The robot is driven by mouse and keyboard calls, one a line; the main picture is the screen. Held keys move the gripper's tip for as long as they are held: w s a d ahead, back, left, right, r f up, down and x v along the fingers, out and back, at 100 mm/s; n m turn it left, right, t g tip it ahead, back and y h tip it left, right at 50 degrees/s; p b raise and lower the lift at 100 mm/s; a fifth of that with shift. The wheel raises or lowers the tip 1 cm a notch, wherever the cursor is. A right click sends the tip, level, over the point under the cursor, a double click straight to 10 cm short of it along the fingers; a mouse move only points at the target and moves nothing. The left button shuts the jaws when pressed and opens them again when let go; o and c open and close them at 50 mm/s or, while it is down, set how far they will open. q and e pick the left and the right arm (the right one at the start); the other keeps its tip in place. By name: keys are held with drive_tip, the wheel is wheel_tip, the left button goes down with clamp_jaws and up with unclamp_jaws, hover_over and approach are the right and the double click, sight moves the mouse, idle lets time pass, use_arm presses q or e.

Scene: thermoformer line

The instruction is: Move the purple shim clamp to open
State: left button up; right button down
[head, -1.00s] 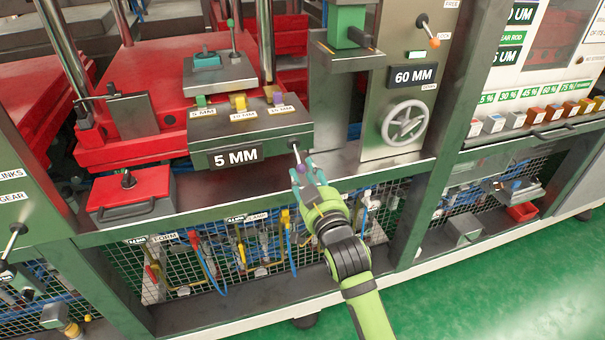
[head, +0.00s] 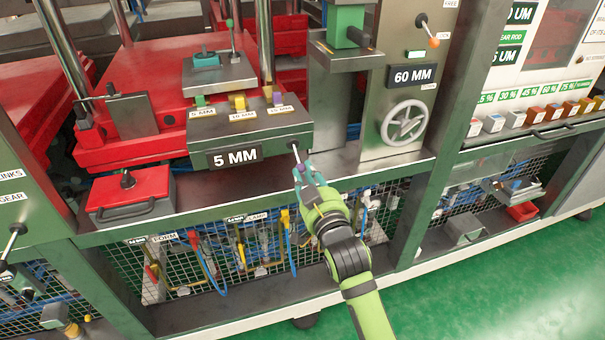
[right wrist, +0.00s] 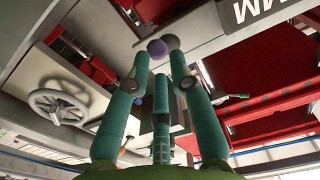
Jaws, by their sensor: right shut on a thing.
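The purple shim clamp is a short lever with a purple knob (head: 301,169) on the front right of the green shim block marked 5 MM (head: 250,138). Its shaft slants down and toward me from a dark pivot. My right gripper (head: 304,174) is shut on the purple knob. In the right wrist view the purple knob (right wrist: 157,48) sits between the teal fingertips of my right gripper (right wrist: 158,50). The fingers partly hide the knob in the head view. My left gripper is not in view.
A handwheel (head: 405,123) stands on the grey panel right of the clamp. A red box (head: 130,194) with a black handle sits to the left. Yellow, green and purple tabs (head: 238,103) line the block's top. Mesh shelves with hanging tools lie below.

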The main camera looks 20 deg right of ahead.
drive_tip(key=shift+a+r, duration=0.1)
drive_tip(key=shift+r, duration=0.35)
drive_tip(key=shift+s+r+p, duration=0.35)
drive_tip(key=shift+r+p, duration=0.3)
drive_tip(key=shift+p, duration=0.55)
drive_tip(key=shift+f, duration=0.1)
drive_tip(key=shift+r+p, duration=1.9)
drive_tip(key=shift+p, duration=0.2)
